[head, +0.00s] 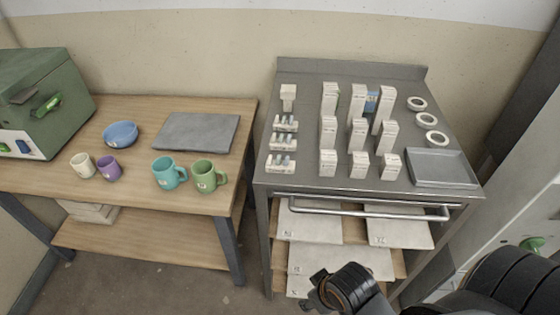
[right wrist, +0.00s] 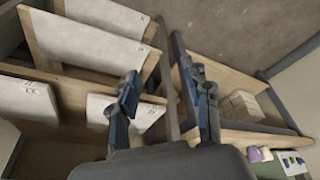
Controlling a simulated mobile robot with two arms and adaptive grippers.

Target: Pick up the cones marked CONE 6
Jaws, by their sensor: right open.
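Small white racks holding small upright cones stand along the left side of the grey metal cart top (head: 364,182) in the head view. One cone rack (head: 286,123) is behind, another (head: 283,142) is in the middle and a third (head: 282,163) is nearest the front. Their markings are too small to read, so I cannot tell which is CONE 6. My right gripper (right wrist: 168,98) is open and empty in the right wrist view. It is low in front of the cart, below the cart top and apart from the racks. My left gripper is not in view.
Several white boxes (head: 328,130) stand in rows right of the racks. White tape rolls (head: 431,119) and a grey tray (head: 442,168) lie at the right. A handle bar (head: 365,210) crosses the cart front above shelved slabs (head: 312,225). A wooden table (head: 140,187) with mugs (head: 208,177) stands left.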

